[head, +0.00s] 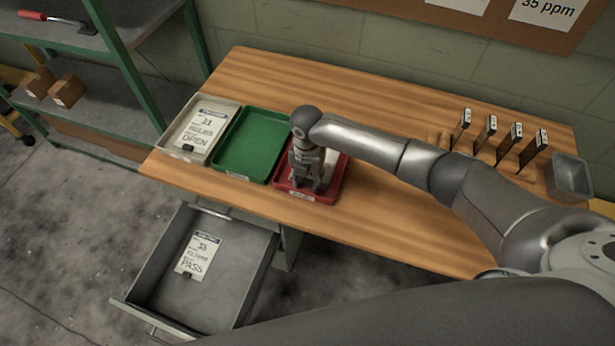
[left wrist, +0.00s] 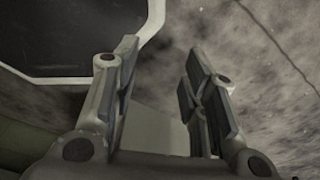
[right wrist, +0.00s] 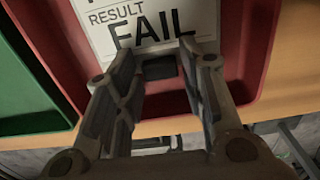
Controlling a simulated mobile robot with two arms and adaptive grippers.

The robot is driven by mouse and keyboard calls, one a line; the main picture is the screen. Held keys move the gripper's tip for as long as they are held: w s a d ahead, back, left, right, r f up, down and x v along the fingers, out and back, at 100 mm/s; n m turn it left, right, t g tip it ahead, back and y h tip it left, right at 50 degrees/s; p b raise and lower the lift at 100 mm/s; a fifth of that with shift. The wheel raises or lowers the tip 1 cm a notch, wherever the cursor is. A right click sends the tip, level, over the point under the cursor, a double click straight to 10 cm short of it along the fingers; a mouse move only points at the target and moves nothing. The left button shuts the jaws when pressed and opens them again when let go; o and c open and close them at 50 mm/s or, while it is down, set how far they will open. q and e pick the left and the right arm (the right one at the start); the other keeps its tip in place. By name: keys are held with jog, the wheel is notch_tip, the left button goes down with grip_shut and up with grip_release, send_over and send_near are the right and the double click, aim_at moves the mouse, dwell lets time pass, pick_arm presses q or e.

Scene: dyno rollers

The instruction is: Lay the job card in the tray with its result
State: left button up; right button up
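A white job card (right wrist: 150,25) reading "RESULT FAIL" lies in the red tray (head: 337,184), mostly hidden by my arm in the head view. My right gripper (head: 312,181) is low over this tray. In the right wrist view my right gripper (right wrist: 163,68) is open, its fingertips either side of the card's black block (right wrist: 159,68). A card (head: 203,128) reading "OPEN" lies in the white tray (head: 176,151). A card (head: 197,255) reading "PASS" lies in the pulled-out drawer (head: 226,294). The green tray (head: 252,145) is empty. My left gripper (left wrist: 160,65) is open and empty above the floor.
Several upright dark tags (head: 490,134) and a grey metal bin (head: 570,177) stand at the table's right. A shelf (head: 88,88) with small boxes stands at the left. The wooden table top (head: 330,85) is clear behind the trays. The open drawer juts out below the front edge.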

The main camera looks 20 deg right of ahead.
jog(key=shift+o, duration=0.5)
jog(key=shift+r, duration=0.55)
notch_tip(320, 180, up, 11)
jog(key=b, duration=0.1)
